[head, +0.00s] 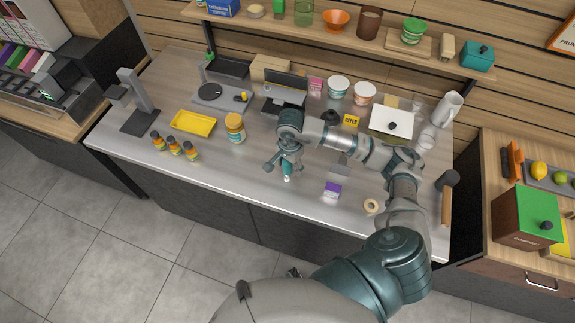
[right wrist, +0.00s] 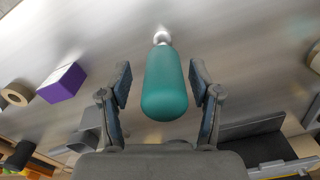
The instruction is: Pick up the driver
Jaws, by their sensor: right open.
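The driver (right wrist: 165,88) has a rounded teal handle and a short pale tip at its far end. In the right wrist view its handle lies between the two fingers of my right gripper (right wrist: 160,82), with a visible gap on each side. The fingers are open and hold nothing. In the head view my right gripper (head: 284,164) is low over the front middle of the counter, and the driver's pale tip (head: 287,179) shows just below it. Most of the handle is hard to separate from the gripper there. My left gripper is not in view.
On the grey counter (head: 235,175), a purple box (head: 332,190) and a tape roll (head: 371,206) lie to the right. An orange-brown jar (head: 235,128), several small bottles (head: 174,146) and a yellow tray (head: 193,123) stand to the left. The counter's front edge is close.

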